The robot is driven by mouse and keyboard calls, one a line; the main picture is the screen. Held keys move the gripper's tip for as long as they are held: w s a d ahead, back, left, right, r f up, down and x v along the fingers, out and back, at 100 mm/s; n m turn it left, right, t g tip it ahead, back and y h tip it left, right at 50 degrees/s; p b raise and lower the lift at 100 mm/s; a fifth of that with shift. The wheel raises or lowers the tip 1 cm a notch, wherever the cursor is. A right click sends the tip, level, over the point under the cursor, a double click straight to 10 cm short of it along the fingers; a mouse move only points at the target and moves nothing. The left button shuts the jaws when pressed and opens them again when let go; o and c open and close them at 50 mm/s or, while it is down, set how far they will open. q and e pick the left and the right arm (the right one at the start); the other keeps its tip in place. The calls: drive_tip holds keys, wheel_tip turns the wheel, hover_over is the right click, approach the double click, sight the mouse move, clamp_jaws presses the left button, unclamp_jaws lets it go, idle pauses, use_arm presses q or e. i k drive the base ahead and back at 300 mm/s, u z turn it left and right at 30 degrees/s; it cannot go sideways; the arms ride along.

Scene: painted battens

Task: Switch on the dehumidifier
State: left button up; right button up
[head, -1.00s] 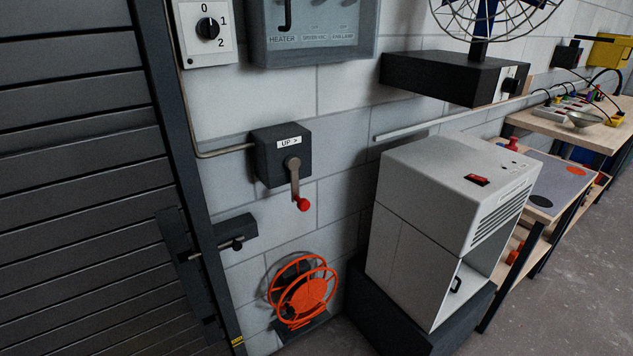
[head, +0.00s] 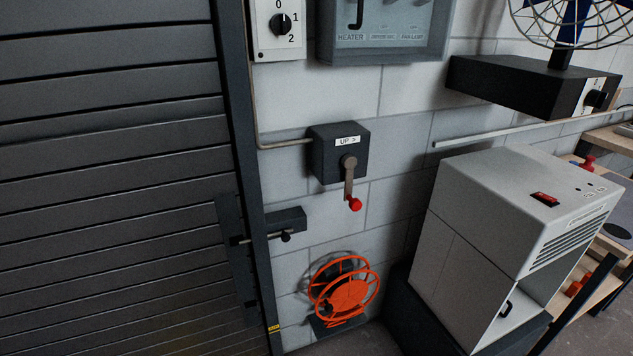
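The dehumidifier (head: 465,210) is a light grey cabinet at the right of the head view, standing on a dark plinth (head: 408,318). A red rocker switch (head: 545,199) sits on its top face, with small dark indicator dots and labels beside it. Which way the rocker is tipped cannot be told. Slatted vents show on the upper front, above a recess with a dark handle. Neither of my grippers shows in the head view.
A dark roller shutter (head: 110,180) fills the left. On the wall are a crank box (head: 330,160) with a red-knobbed handle, a rotary switch (head: 280,24) and a panel (head: 385,45). An orange reel (head: 343,290) sits low. A fan on a black base (head: 520,85) stands above the dehumidifier.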

sight(543, 196)
drive_tip(key=z, duration=2.7)
drive_tip(key=i, duration=0.65)
drive_tip(key=u, duration=1.6)
